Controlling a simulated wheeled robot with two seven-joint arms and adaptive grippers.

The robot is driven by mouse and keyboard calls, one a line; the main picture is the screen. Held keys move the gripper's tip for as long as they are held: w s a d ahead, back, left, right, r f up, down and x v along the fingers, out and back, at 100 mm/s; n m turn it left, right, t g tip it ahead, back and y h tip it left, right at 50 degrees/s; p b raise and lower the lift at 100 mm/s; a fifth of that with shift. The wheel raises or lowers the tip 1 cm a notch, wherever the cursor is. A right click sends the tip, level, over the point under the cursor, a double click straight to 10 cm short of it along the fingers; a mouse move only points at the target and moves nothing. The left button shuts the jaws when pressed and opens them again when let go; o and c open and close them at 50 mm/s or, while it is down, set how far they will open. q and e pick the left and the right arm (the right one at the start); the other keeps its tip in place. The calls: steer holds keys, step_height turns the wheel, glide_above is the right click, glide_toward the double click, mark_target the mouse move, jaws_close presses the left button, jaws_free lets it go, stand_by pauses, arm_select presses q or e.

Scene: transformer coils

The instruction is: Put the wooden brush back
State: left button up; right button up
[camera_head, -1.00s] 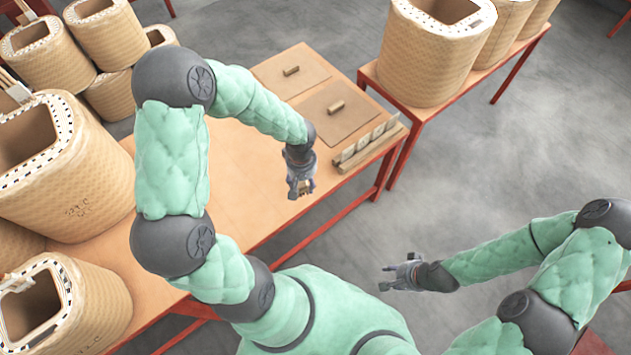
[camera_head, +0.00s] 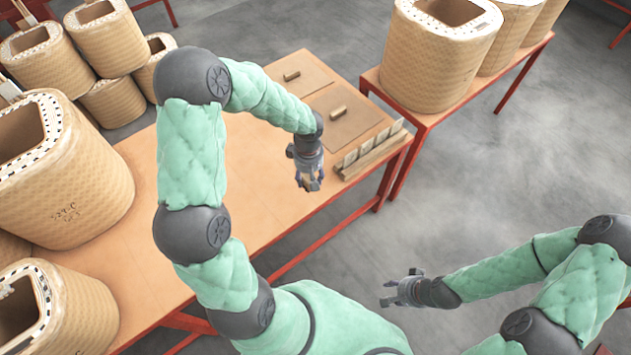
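Two small wooden blocks lie on thin brown boards on the table: one on the far board (camera_head: 291,76), one on the nearer board (camera_head: 338,112). Either could be the wooden brush; they are too small to tell. My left gripper (camera_head: 311,184) points down over the table near its right edge, left of a slotted wooden rack (camera_head: 372,158). Its fingers look spread, with a tan patch between them that looks like tabletop. My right gripper (camera_head: 391,292) is open and empty, over the floor beyond the table's right edge.
Large wrapped coils stand on the left of the table (camera_head: 232,165) and behind it. Another coil (camera_head: 438,60) stands on a second red-legged table at the upper right. The rack holds several pale upright pieces.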

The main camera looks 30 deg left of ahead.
arm_select(q)
steer(key=w+f, duration=0.1)
steer(key=f, duration=0.1)
steer(key=w+f+b, duration=0.1)
steer(key=w+f, duration=0.1)
steer(key=shift+w+d+f, duration=0.15)
steer(key=shift+w+d, duration=0.05)
steer(key=shift+w, duration=0.05)
steer(key=shift+f+b, duration=0.9)
steer(key=shift+f, duration=0.5)
steer(key=shift+f, duration=0.15)
steer(key=o, duration=1.3)
steer(key=shift+o, duration=0.2)
